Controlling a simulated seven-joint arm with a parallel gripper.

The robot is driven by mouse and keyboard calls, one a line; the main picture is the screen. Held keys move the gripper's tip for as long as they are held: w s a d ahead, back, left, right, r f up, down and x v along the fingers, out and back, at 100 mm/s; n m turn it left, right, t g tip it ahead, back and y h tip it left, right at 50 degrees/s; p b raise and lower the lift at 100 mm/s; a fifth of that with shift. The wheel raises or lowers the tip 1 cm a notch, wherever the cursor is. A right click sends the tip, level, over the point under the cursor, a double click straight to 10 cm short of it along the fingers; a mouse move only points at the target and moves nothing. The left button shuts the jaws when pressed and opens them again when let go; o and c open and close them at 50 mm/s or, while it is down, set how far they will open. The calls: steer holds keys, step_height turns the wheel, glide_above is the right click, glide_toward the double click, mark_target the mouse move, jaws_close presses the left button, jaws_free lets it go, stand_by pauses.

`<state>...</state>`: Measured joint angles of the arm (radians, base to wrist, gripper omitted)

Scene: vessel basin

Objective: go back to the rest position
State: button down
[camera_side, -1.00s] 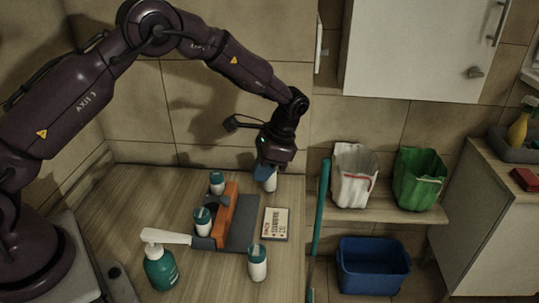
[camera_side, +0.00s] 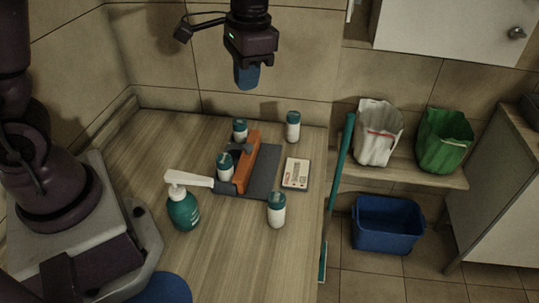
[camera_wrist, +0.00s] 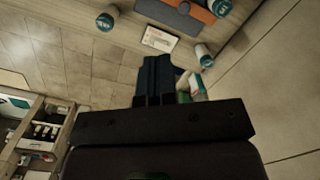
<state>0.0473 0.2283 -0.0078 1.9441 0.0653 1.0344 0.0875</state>
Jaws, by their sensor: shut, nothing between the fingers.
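My gripper (camera_side: 246,78) is up in the air above the back of the wooden counter (camera_side: 150,165), clear of everything on it. Its blue fingers are together with nothing between them. In the wrist view the shut fingers (camera_wrist: 157,78) show in the middle, with the counter's objects beyond them. A white vessel with a teal lid (camera_side: 293,127) stands upright at the back right of the counter, apart from my gripper.
Vessels (camera_side: 240,130), (camera_side: 225,166) stand by an orange-and-grey tool (camera_side: 247,165); another vessel (camera_side: 276,210) is in front. A label card (camera_side: 295,173), teal soap bottle (camera_side: 183,208), teal pole (camera_side: 340,175), bags (camera_side: 378,135), (camera_side: 443,142) and blue bin (camera_side: 388,224) are also around.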

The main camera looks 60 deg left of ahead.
steer(key=s+a+r+n+t, duration=0.1)
steer(key=s+r+t, duration=0.5)
steer(key=s, duration=0.9)
step_height(320, 180, up, 3)
steer(key=shift+r+n+h, duration=0.1)
steer(key=shift+n+h, duration=0.2)
steer(key=shift+n, duration=0.2)
